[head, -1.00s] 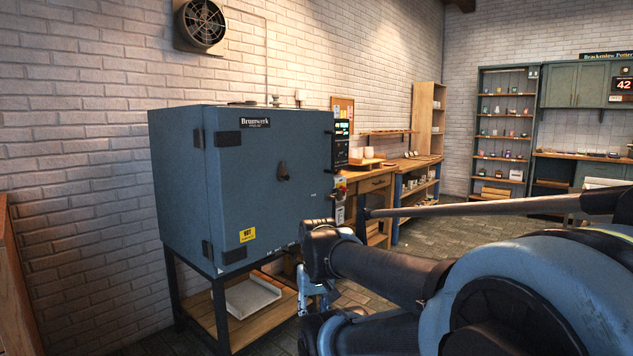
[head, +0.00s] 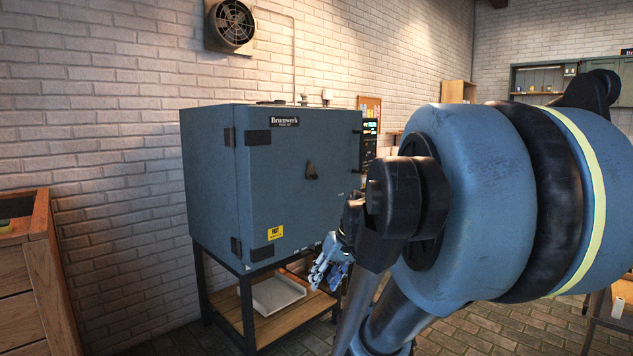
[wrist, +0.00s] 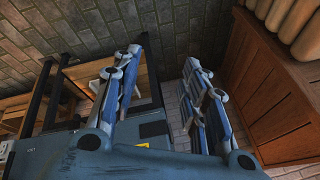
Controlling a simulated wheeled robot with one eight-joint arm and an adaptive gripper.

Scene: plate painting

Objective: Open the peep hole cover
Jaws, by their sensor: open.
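The peep hole cover (head: 311,171) is a small dark teardrop-shaped piece on the front door of the blue-grey kiln (head: 270,190). It sits right of the door's middle, with its narrow end up. My gripper (head: 330,274) is low in front of the kiln, below and right of the cover and apart from it. In the wrist view my gripper (wrist: 160,95) has its two fingers spread wide with nothing between them. The cover cannot be made out in the wrist view.
The kiln stands on a black frame with a wooden shelf (head: 305,312) holding a white tray (head: 277,293). A wooden cabinet (head: 38,270) stands at the left. A vent fan (head: 231,24) is on the brick wall. The tiled floor before the kiln looks clear.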

